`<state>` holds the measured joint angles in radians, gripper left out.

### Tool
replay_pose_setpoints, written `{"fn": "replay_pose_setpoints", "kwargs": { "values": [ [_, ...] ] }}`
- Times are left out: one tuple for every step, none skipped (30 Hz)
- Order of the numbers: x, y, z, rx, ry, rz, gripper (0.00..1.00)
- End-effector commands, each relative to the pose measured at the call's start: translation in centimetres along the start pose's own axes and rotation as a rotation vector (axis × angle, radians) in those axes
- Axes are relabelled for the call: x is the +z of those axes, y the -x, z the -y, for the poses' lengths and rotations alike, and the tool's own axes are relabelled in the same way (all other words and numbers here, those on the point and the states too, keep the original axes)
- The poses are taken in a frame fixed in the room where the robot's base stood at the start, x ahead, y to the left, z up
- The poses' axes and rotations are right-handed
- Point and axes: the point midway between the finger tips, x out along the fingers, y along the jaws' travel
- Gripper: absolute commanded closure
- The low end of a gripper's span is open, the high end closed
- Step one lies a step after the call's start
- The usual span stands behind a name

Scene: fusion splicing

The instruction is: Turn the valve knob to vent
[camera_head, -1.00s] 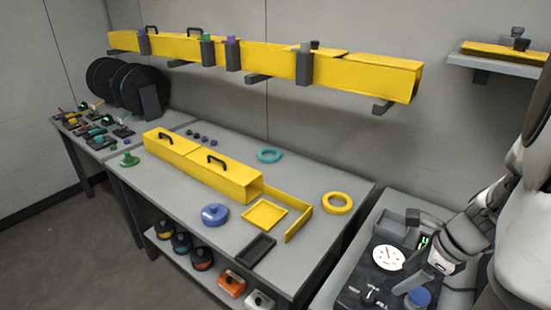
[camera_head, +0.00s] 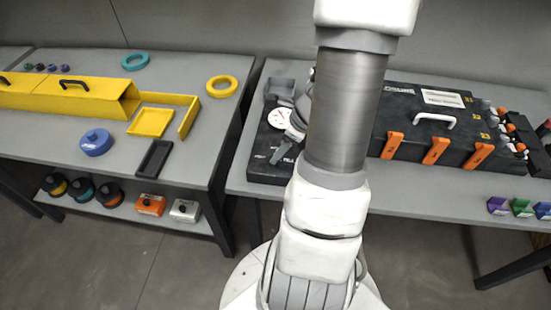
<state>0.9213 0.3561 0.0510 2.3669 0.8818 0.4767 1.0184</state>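The black valve panel (camera_head: 262,140) lies on the right-hand bench, with a white round gauge (camera_head: 279,117) on its upper part. The finger gap is not clear. My arm stands in front of the panel's right side and hides it.
A black case (camera_head: 430,150) with orange latches lies right of my arm. A grey open box (camera_head: 279,88) is behind the panel. Small colored blocks (camera_head: 521,208) sit at the bench's right front.

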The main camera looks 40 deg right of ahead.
Motion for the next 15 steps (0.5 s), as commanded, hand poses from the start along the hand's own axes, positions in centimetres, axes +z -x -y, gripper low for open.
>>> {"fn": "replay_pose_setpoints", "kwargs": {
  "values": [
    [-0.2, -1.3, 0.0, 0.002, -0.002, 0.000, 0.29],
    [-0.2, -1.8, -0.1, 0.003, -0.002, 0.000, 0.29],
    [-0.1, -2.4, 0.0, 0.002, 0.000, 0.000, 0.29],
    [-0.1, -2.8, 0.0, 0.001, 0.000, 0.000, 0.29],
    [-0.1, -3.2, 0.0, 0.001, -0.001, 0.000, 0.29],
    [-0.1, -3.5, 0.0, 0.001, -0.001, 0.000, 0.29],
    [-0.1, -3.8, 0.0, 0.000, 0.000, 0.000, 0.29],
    [-0.1, -4.0, 0.0, 0.000, 0.000, 0.000, 0.29],
    [-0.1, -4.2, 0.0, -0.001, 0.000, 0.000, 0.29],
    [0.0, -4.3, 0.0, 0.000, -0.001, 0.000, 0.29],
    [0.0, -4.4, 0.0, 0.000, -0.001, 0.000, 0.29],
    [0.0, -4.5, 0.0, 0.000, 0.000, 0.000, 0.29],
    [0.0, -4.5, 0.0, 0.000, 0.000, 0.000, 0.29],
    [0.0, -4.5, 0.0, -0.001, 0.000, 0.000, 0.29],
    [0.0, -4.5, 0.0, -0.001, 0.000, 0.000, 0.29]
  ]
}}
